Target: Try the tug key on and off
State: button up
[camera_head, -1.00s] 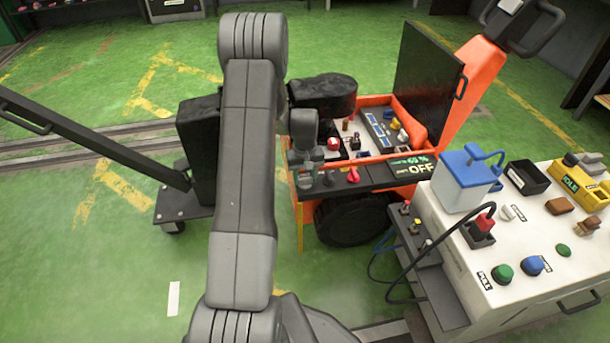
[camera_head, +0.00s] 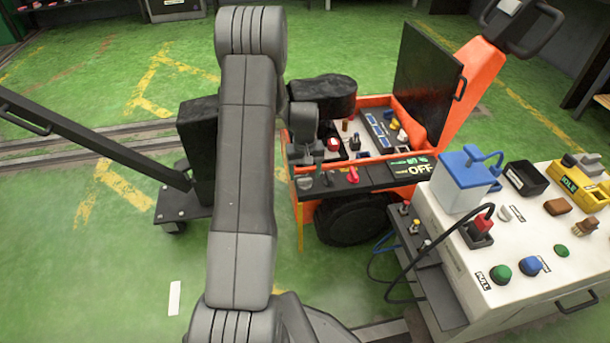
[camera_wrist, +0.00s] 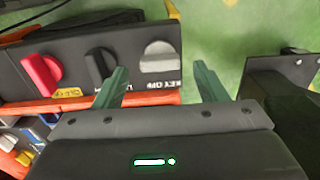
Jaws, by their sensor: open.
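The orange tug (camera_head: 446,110) stands with its lid up. Its dark control panel (camera_head: 385,174) carries a row of knobs, and the display reads OFF. The grey key knob (camera_wrist: 158,57) sits above the words KEY OFF in the wrist view; it also shows at the panel's left end (camera_head: 306,182). My gripper (camera_wrist: 160,82) is open and empty, its two green fingers apart. The key appears between and beyond the fingertips, untouched as far as I can see. In the head view my gripper (camera_head: 319,153) is just above the panel's left end.
A black knob (camera_wrist: 99,65) and a red knob (camera_wrist: 41,75) sit left of the key in the wrist view. A white cart (camera_head: 520,270) with buttons and a blue-topped box (camera_head: 463,178) stands at right.

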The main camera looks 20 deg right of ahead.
aim_at(305, 179)
notch_tip(305, 179, up, 11)
jog(key=p, duration=0.2)
jog(key=shift+r+p, duration=0.2)
jog(key=shift+p, duration=0.2)
notch_tip(305, 179, down, 14)
jog(key=b, duration=0.4)
jog(key=shift+r, duration=0.1)
